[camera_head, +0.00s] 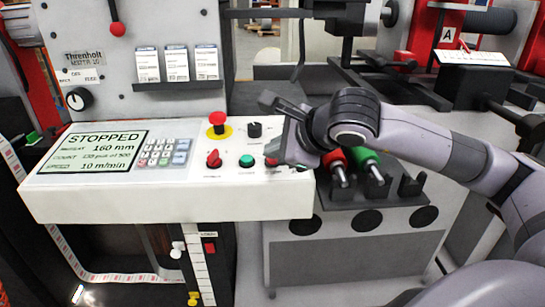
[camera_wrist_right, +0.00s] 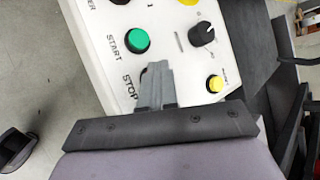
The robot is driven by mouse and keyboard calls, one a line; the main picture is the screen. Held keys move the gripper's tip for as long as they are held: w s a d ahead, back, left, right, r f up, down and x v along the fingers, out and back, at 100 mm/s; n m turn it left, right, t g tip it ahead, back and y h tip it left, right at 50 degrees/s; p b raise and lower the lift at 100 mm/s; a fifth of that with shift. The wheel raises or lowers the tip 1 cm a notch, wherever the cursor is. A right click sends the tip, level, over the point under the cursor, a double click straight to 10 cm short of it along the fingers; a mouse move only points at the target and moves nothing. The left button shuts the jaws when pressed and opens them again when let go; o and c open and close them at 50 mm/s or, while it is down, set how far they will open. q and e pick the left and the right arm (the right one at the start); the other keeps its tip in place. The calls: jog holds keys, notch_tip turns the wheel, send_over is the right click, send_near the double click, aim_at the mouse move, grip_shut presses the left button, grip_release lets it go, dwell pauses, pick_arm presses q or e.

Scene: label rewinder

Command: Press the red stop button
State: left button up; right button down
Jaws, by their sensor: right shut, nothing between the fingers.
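The white control panel (camera_head: 100,200) shows a display (camera_head: 92,152) reading STOPPED. The red stop button (camera_head: 270,162) is at the right of the panel's lower row, mostly hidden by my right gripper (camera_head: 278,152). In the right wrist view, the shut, empty fingers (camera_wrist_right: 156,82) lie over the spot beside the STOP label (camera_wrist_right: 130,87), covering the button. I cannot tell whether the fingertips touch it. The green start button (camera_head: 246,160) is just left of it and also shows in the right wrist view (camera_wrist_right: 138,40). My left gripper is not in view.
A red mushroom button (camera_head: 217,119) on a yellow ring and a black knob (camera_head: 254,130) stand behind the lower row. Red and green handled tools (camera_head: 365,163) stand right of the panel.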

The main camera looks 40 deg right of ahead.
aim_at(276, 171)
jog(key=shift+s+r+p, duration=0.1)
jog(key=shift+r+p, duration=0.25)
jog(key=shift+r, duration=0.5)
jog(key=r+p, duration=0.2)
jog(key=r, duration=0.1)
jog(key=r+p, duration=0.1)
jog(key=r, duration=0.1)
jog(key=shift+s+a, duration=0.25)
jog(key=shift+s, duration=0.1)
dwell(0.4)
